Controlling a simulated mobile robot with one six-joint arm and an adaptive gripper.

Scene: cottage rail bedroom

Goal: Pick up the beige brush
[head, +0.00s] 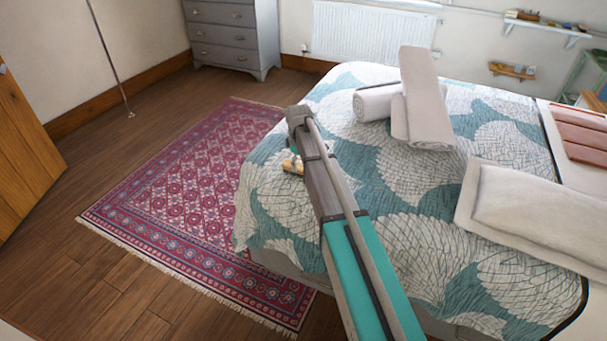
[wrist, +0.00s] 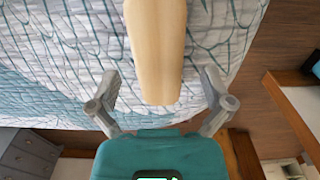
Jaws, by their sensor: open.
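The beige brush (wrist: 157,45) lies on the patterned bed cover (wrist: 60,45). In the wrist view its smooth, pale, rounded end points toward my gripper; the far part is cut off by the top edge. My gripper (wrist: 159,78) is open, with one grey finger on each side of the brush end and a visible gap on both sides. In the head view a small beige bit of the brush (head: 292,166) shows at the bed's left edge, mostly hidden by my arm. My gripper is largely hidden behind my arm there.
On the bed are rolled and folded white towels (head: 425,110) and a pale pillow (head: 540,210). A red patterned rug (head: 185,185) lies on the wood floor left of the bed. A grey dresser (head: 232,35) and a radiator (head: 372,33) stand at the back.

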